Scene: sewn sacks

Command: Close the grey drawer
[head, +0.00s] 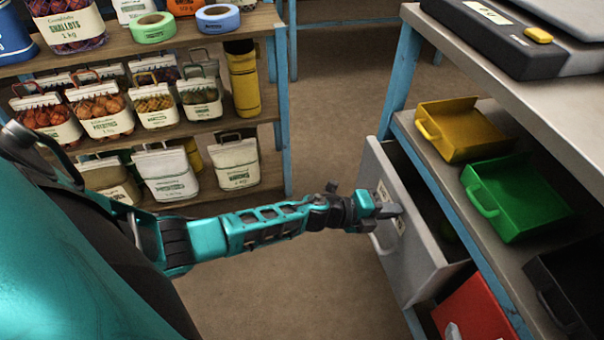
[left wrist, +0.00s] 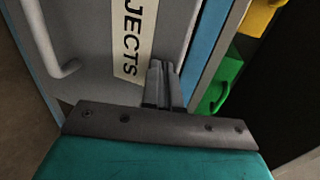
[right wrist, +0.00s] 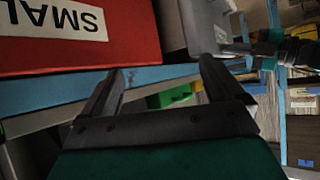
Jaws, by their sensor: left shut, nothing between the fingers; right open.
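The grey drawer (head: 415,262) stands pulled out of the blue-framed workbench at the right, with a gap showing behind its front. Its front carries a handle and a label, which reads "JECTS" where visible in the left wrist view (left wrist: 187,28). My left gripper (head: 396,211) is shut and empty, its fingertips at the drawer front beside the label. I cannot tell whether they touch it. In the left wrist view the closed fingers (left wrist: 163,72) point at the front. My right gripper (right wrist: 160,78) is open and empty, near a red drawer; the grey drawer (right wrist: 205,25) shows beyond it.
Yellow (head: 462,128), green (head: 520,200) and black (head: 575,285) bins sit on the bench shelf above. A shelf (head: 190,130) with bagged produce stands at the left. The floor (head: 325,130) between is clear.

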